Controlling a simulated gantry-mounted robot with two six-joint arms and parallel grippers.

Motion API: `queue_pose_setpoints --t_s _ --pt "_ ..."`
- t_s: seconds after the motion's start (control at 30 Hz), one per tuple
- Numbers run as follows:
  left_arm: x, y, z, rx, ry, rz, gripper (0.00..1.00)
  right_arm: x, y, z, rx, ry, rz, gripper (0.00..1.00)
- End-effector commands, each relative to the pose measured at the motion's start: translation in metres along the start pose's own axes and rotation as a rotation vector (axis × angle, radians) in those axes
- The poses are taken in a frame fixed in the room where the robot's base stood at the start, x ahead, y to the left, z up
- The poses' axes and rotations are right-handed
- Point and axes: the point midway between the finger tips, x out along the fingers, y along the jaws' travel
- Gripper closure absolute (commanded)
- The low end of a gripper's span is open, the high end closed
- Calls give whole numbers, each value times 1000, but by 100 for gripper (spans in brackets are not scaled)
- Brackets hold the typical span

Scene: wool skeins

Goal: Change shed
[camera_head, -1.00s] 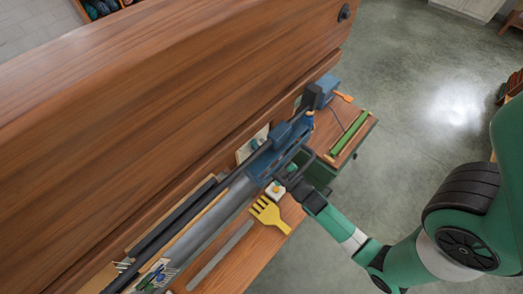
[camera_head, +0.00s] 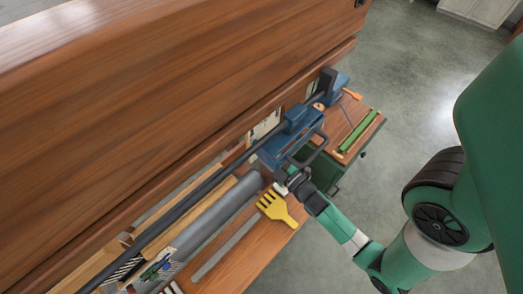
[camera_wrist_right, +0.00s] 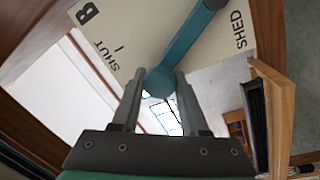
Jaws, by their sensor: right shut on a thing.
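A teal lever (camera_wrist_right: 187,48) with a round knob (camera_wrist_right: 158,82) crosses a cream plate (camera_wrist_right: 130,35) in the right wrist view. The plate is lettered "SHED", "SHUT" and "B". My right gripper (camera_wrist_right: 158,88) is shut on the knob, one finger on each side. In the head view my right gripper (camera_head: 290,180) is at the loom's right part, below a blue housing (camera_head: 280,145). The lever is hard to make out there. My left gripper is not in view.
A large brown wooden beam (camera_head: 170,110) fills the upper left. A grey roller (camera_head: 215,212) and dark rod (camera_head: 190,195) run below it. A yellow fork-shaped comb (camera_head: 276,207) lies on the wooden ledge (camera_head: 240,262). A green bar (camera_head: 358,132) lies on the right shelf. Open floor is to the right.

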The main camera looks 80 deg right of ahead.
Motion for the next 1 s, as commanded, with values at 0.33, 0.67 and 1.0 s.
queue_pose_setpoints --t_s 0.33,0.67,1.0 --pt "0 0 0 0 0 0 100 0 -1 1 0 -5 -2 29" --pt "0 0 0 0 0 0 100 -2 0 1 1 -2 -1 27" --pt "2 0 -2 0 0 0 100 -66 0 2 1 -11 -4 27"
